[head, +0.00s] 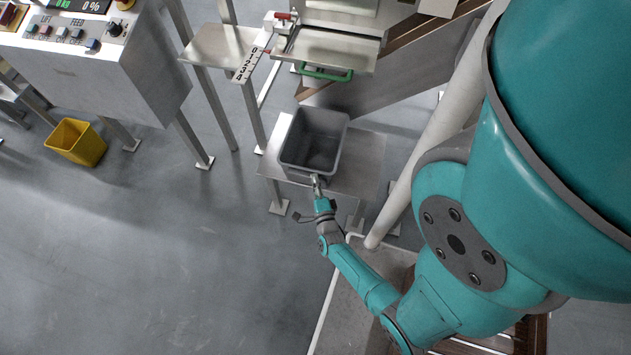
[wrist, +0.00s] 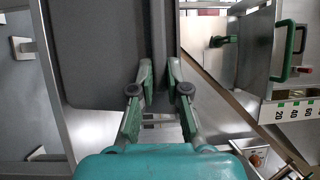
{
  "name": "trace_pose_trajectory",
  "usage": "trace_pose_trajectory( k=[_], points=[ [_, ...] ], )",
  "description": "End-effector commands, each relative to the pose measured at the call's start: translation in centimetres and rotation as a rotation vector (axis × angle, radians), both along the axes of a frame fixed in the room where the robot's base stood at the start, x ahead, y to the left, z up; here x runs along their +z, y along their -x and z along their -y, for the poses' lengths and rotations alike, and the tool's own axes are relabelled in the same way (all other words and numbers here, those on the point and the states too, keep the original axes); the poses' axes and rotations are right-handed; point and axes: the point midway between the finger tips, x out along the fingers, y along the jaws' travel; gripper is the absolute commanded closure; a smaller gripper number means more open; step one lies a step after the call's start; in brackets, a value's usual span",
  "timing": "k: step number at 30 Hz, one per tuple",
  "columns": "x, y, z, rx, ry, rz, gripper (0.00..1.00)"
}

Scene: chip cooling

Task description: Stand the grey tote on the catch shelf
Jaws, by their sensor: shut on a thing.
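The grey tote (head: 300,160) is open-topped, upright and looks empty. In the head view it is over the left part of the catch shelf (head: 365,165), a bare steel plate on legs. I cannot tell whether its base touches the shelf. My gripper (head: 317,181) is at the tote's near wall, shut on its rim. In the wrist view my gripper (wrist: 160,72) has one finger on each side of the tote's wall, and the tote (wrist: 95,55) fills the upper left. The tote's underside is hidden.
A steel chute with a green handle (head: 325,74) and a numbered scale (head: 248,65) hang just behind and above the tote. A control panel (head: 95,55) stands at the left, with a yellow bin (head: 77,142) on the floor. A pale pipe (head: 430,150) rises at the right.

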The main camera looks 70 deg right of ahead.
Motion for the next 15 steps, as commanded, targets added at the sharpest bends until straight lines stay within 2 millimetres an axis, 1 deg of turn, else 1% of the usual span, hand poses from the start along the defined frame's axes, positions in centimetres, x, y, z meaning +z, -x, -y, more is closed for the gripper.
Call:
trace_pose_trajectory(
  k=[14, 15],
  points=[
    [-0.42, -0.12, 0.09, 0.001, 0.005, 0.002, 1.00],
    [-0.55, -0.04, 0.01, 0.001, 0.001, 0.000, 0.76]
  ],
)
